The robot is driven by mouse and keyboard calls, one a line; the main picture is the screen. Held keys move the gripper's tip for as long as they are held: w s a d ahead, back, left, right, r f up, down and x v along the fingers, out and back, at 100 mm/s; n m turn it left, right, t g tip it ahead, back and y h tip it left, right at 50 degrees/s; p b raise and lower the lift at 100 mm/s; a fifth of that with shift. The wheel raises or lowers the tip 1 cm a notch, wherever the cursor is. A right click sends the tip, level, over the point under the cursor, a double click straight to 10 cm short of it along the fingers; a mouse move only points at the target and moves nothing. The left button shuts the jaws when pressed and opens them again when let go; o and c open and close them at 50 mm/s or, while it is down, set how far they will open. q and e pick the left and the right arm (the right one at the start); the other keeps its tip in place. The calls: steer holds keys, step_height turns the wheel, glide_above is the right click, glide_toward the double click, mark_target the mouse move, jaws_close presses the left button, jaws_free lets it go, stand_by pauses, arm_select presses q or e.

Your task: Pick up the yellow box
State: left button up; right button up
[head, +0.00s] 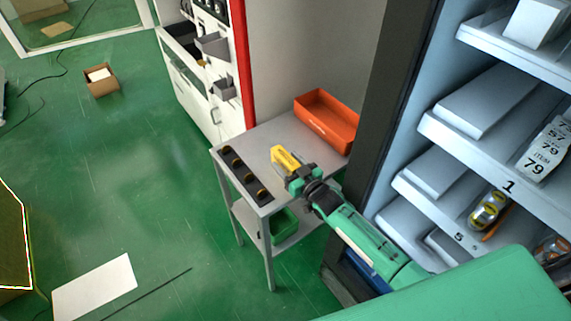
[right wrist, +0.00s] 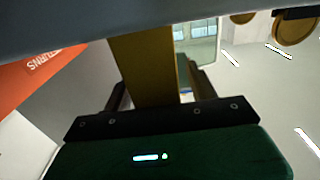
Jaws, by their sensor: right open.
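The yellow box (head: 284,158) is at the small grey side table, near its middle. My right gripper (head: 296,177) reaches in from the right and is right at the box, partly covering it. In the right wrist view the yellow box (right wrist: 146,72) stands between the two fingers of my right gripper (right wrist: 158,92). The jaws are open, with a gap showing between the box and the right-hand finger. I cannot tell whether the left-hand finger touches it. My left gripper is not in view.
An orange bin (head: 328,121) stands at the table's back right. A dark strip with several round brass-coloured pieces (head: 236,163) lies along the left edge of the table (head: 262,140). A green bin (head: 284,226) sits on the lower shelf. A vending shelf (head: 480,150) stands close on the right.

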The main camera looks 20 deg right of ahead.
steer(key=shift+w, duration=0.1)
steer(key=c, duration=1.2)
step_height(320, 180, up, 20)
steer(key=p, duration=1.7)
steer(key=s+a+f+m+h+b, duration=0.1)
steer(key=s+a+b, duration=0.4)
steer(key=s, duration=0.5)
steer(key=shift+s+d+r+m+t+h+b, duration=0.15)
steer(key=shift+s+d+r+m+h+b, duration=0.25)
steer(key=shift+s+d+h+b, duration=1.1)
steer(key=shift+s+d+r+m+t+h+b, duration=0.3)
steer(key=shift+s+d+m, duration=0.45)
steer(key=shift+s, duration=1.5)
steer(key=shift+s+d+r+m+t+h+b, duration=0.1)
steer(key=shift+s+d+r+m+h+b, duration=0.2)
steer(key=shift+s+d+h+b, duration=1)
steer(key=shift+s+f+y+p, duration=0.1)
steer(key=shift+s+y+p, duration=0.25)
steer(key=shift+s+y, duration=0.2)
